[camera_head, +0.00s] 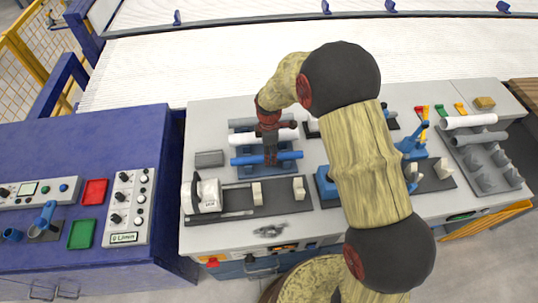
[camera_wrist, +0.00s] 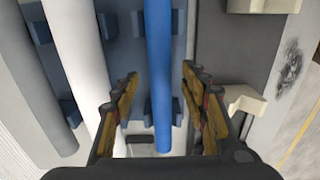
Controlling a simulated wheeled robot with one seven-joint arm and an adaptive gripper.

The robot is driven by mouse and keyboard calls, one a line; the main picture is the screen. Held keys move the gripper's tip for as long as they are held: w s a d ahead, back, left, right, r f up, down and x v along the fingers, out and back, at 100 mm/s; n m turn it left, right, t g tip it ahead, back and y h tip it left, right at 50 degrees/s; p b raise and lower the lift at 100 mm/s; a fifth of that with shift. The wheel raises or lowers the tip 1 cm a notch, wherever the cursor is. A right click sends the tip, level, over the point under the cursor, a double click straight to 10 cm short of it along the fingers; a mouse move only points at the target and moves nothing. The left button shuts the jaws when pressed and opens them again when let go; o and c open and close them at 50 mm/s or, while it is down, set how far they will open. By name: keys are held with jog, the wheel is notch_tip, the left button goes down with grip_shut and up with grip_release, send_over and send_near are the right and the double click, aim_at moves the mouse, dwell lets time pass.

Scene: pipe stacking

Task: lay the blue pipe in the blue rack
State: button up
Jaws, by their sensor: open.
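The blue pipe (camera_head: 247,160) lies across the front of a blue rack (camera_head: 288,167) left of centre on the workbench. A white pipe (camera_head: 250,138) and a grey pipe (camera_head: 241,123) lie behind it, roughly parallel. My gripper (camera_head: 270,160) points down over the middle of the blue pipe and hides part of it. In the wrist view, my gripper (camera_wrist: 160,75) is open, with one finger on each side of the blue pipe (camera_wrist: 158,50). Blue rack supports (camera_wrist: 178,22) show beside the pipe. I cannot tell whether the fingers touch it.
A grey rack (camera_head: 500,178) at the right holds another white pipe (camera_head: 468,121) and grey pipe (camera_head: 481,138). A white machine (camera_head: 202,195) and cream blocks (camera_head: 299,188) stand in front of the blue rack. A blue console (camera_head: 70,220) is at the left.

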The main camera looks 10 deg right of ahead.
notch_tip(320, 180, up, 11)
jog(key=shift+f, duration=0.15)
jog(key=s+d+r+m+t, duration=0.2)
jog(key=s+d+r+m, duration=0.3)
jog(key=s+r+m, duration=0.4)
jog(key=s+d+r+m+t+b, duration=0.1)
jog(key=s+d+r+m+t, duration=0.2)
jog(key=s, duration=1.6)
notch_tip(320, 180, up, 9)
jog(key=d+m, duration=0.3)
jog(key=m, duration=0.3)
jog(key=shift+s+t, duration=0.2)
jog(key=shift+t, duration=0.1)
